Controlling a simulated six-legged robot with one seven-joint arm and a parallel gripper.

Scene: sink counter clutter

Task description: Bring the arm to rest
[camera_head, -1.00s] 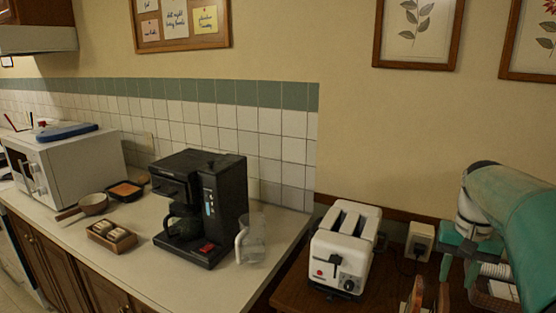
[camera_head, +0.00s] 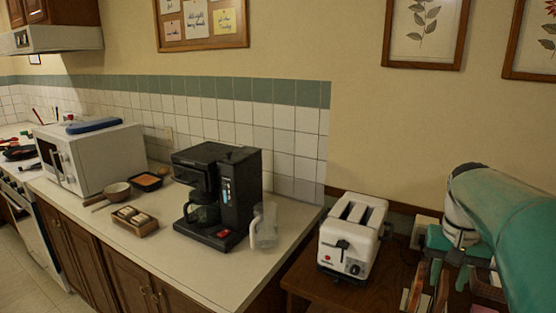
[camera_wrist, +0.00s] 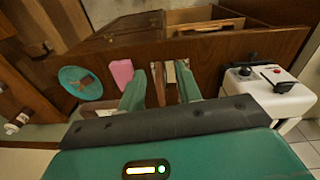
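My green arm comes in at the right edge of the head view, and my gripper (camera_head: 455,245) points down over the wooden side table, right of the toaster. In the wrist view my gripper (camera_wrist: 161,75) shows two green fingers standing apart, with a gap between them. Brown upright wooden pieces (camera_wrist: 170,84) show in that gap; I see no finger closed on them. In the head view the fingertips are partly hidden by the arm and nearby things.
A white toaster (camera_head: 352,237) stands close left of my gripper. A pink item (camera_wrist: 122,72) and a teal disc (camera_wrist: 80,82) lie near it. The counter holds a black coffee maker (camera_head: 216,195), a clear pitcher (camera_head: 265,226), a small box (camera_head: 135,221) and a microwave (camera_head: 90,158).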

